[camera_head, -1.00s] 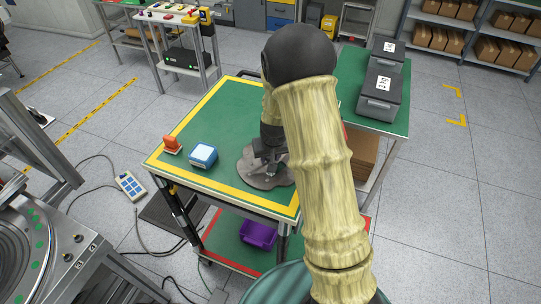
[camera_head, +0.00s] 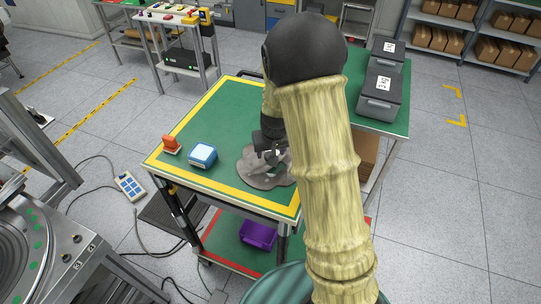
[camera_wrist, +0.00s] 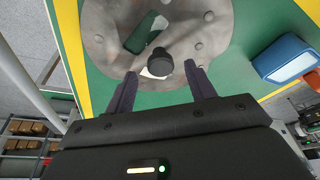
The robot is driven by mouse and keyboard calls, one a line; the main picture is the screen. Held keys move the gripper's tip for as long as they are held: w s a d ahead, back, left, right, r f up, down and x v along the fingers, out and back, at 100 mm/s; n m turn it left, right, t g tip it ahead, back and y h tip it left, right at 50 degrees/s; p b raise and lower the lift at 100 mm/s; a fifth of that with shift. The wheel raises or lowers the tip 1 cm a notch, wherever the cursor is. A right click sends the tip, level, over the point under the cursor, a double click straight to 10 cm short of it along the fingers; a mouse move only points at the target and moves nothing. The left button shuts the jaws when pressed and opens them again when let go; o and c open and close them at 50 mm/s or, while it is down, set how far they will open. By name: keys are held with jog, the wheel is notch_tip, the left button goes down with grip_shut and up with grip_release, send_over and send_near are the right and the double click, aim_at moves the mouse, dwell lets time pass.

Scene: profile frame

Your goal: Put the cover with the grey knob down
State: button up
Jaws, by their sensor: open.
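The cover is a flat grey plate with an irregular outline (camera_head: 258,176), lying on the green top of the yellow-edged cart (camera_head: 222,112). The wrist view shows the plate (camera_wrist: 205,30) with small round studs, an elongated opening showing green, and a dark grey knob (camera_wrist: 160,63). My gripper (camera_wrist: 162,86) is open, with one finger on each side below the knob in the picture. The knob appears just beyond the fingertips, with visible gaps to both. In the head view my gripper (camera_head: 272,150) is over the plate, partly hidden by my arm.
A blue-and-white block (camera_head: 203,155) and an orange stamp-like object (camera_head: 171,145) stand left of the plate. A purple bin (camera_head: 258,234) sits on the lower shelf. Grey cases (camera_head: 382,92) stand on another table behind. The cart's far left top is clear.

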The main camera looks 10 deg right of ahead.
jog(key=v, duration=0.8)
jog(key=shift+b, duration=0.35)
jog(key=shift+s, duration=0.15)
jog(key=s, duration=1.7)
jog(key=shift+g, duration=0.4)
jog(key=shift+f, duration=0.1)
